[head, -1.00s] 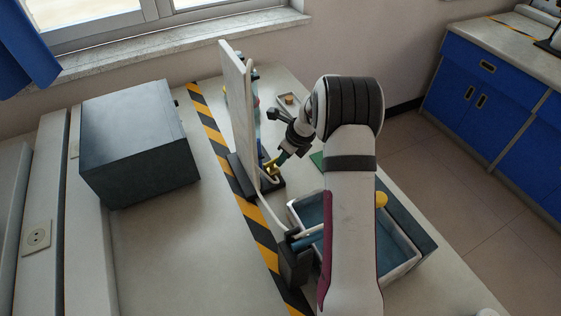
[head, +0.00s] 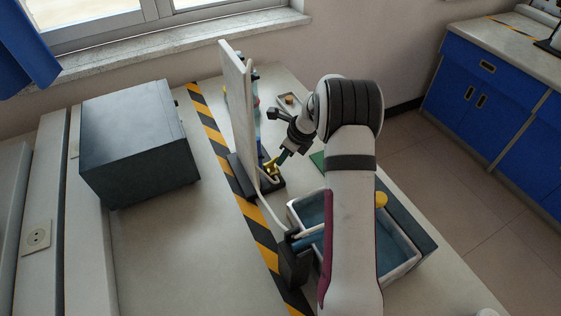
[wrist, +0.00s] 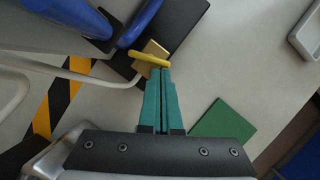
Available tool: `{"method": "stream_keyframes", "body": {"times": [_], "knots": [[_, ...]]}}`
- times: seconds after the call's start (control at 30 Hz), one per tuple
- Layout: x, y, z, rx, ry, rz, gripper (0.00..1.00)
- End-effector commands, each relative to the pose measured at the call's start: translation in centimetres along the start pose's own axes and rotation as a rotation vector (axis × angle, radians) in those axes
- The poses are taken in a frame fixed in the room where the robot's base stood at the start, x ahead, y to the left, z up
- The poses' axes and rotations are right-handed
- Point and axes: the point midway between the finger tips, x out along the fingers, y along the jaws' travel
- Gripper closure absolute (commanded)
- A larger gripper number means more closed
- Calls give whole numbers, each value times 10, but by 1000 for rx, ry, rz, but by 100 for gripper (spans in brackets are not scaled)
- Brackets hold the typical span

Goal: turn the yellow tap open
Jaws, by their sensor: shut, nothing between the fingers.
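The yellow tap (wrist: 151,60) shows in the wrist view as a yellow bar-like handle in front of a tan block, at the edge of a black base. In the head view the yellow tap (head: 270,168) sits low beside the upright white panel. My gripper (wrist: 160,72) has green fingers that are shut together and empty. Their tips are at the handle's near side, touching it or very close; I cannot tell which. In the head view my gripper (head: 281,158) points down-left at the tap, partly hidden by my wrist.
The white panel (head: 236,110) stands upright left of the tap. Blue pipework (wrist: 135,25) is close beyond it in the wrist view. A white-rimmed basin with blue inside (head: 398,240) lies to the right, partly behind my arm. A green mat (wrist: 222,122) lies on the bench.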

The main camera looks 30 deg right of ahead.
Motion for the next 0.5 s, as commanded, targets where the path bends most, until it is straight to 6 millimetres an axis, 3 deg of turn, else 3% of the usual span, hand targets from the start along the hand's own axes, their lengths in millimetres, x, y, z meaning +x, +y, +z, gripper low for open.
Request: {"method": "stream_keyframes", "body": {"times": [0.5], "knots": [[0,-1,1,-34,0,13,100]]}}
